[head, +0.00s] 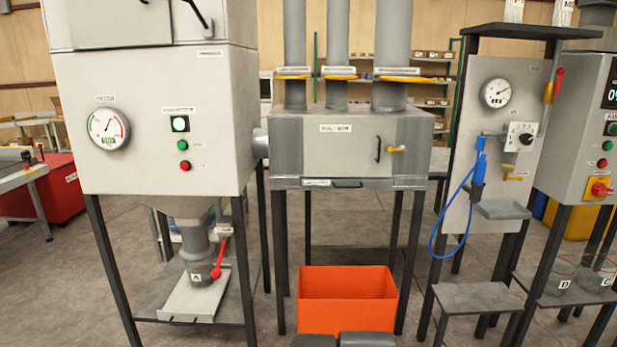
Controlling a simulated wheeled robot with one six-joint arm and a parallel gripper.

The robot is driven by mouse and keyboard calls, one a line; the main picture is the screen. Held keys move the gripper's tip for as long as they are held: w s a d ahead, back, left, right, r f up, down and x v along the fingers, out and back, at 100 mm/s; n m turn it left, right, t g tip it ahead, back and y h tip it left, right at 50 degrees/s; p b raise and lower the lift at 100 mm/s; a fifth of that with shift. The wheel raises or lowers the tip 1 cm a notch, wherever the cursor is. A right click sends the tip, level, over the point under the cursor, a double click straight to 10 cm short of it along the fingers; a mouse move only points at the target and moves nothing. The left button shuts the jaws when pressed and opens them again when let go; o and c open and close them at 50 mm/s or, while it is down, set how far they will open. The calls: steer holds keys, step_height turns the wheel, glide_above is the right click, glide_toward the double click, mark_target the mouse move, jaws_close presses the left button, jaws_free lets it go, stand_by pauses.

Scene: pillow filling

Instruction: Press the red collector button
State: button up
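A red button (185,165) is on the front of the large light-grey cabinet (215,100) at the left. A green button (183,145) and a lit indicator lamp (180,124) are directly above it. A second small red button (602,163) is on the grey machine (570,130) at the far right, below a green one. The labels are too small to read, so I cannot tell from text which is the collector's.
A round gauge (108,127) is left of the buttons. A red-handled valve (219,258) hangs below the cabinet, above a tray (195,300). An orange bin (347,300) stands on the floor before the middle ducted box (345,150). Dark grey shapes show at the bottom edge.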

steer(key=shift+s+d, duration=0.1)
steer(key=shift+d, duration=0.1)
jaws_close()
stand_by(1.8)
